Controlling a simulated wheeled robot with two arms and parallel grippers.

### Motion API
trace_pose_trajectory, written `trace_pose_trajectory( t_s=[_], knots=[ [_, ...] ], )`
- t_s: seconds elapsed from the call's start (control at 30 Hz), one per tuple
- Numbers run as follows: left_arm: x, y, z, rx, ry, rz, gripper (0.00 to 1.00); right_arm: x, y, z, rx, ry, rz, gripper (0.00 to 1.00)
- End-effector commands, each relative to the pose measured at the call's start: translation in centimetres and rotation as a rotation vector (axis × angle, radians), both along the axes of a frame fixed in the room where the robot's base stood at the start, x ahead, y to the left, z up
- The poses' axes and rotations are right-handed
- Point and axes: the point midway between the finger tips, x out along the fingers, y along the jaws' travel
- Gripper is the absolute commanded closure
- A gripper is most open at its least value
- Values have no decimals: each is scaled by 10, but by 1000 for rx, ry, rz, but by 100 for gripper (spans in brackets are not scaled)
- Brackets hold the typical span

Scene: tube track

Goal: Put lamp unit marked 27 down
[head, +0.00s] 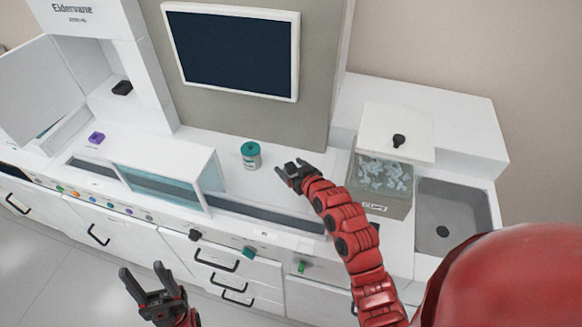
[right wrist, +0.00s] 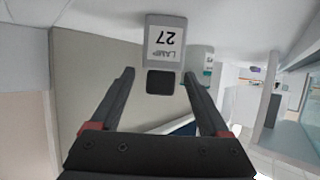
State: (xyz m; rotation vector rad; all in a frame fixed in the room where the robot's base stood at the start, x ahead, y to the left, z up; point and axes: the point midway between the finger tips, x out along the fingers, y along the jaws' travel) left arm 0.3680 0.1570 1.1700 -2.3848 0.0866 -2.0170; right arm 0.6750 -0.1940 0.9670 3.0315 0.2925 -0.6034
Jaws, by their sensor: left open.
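The lamp unit marked 27 (right wrist: 164,42) is a pale grey block with a white label and a black square top piece (right wrist: 160,82). It shows upside down in the right wrist view, against the white counter (head: 215,143). It looks upright on the counter, though contact at its base is not clear. My right gripper (right wrist: 158,75) is open, with a finger on either side of the black piece and gaps between. In the head view my right gripper (head: 293,168) is low over the counter, and I cannot make out the lamp there. My left gripper (head: 146,275) is open and empty in front of the drawers.
A white canister with a teal lid (head: 251,154) stands left of my right gripper. A clear bin with a white lid (head: 383,180) and a sink (head: 452,215) are to the right. A glass-fronted box (head: 160,180) and a purple item (head: 96,138) are to the left.

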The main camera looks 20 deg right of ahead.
Motion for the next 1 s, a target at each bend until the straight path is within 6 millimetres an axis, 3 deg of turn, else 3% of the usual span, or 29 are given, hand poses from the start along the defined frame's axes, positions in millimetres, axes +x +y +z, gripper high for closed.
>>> trace_pose_trajectory(
  t_s=[0.37,0.9,1.0],
  knots=[
    [0,0,2,0,0,0,47,-2,-1,3,0,0,-1,21],
    [0,0,-27,0,0,0,47,-80,-17,34,-1,-2,-4,21],
    [0,0,-23,0,0,0,47,-94,-20,43,-1,0,-4,21]
  ],
)
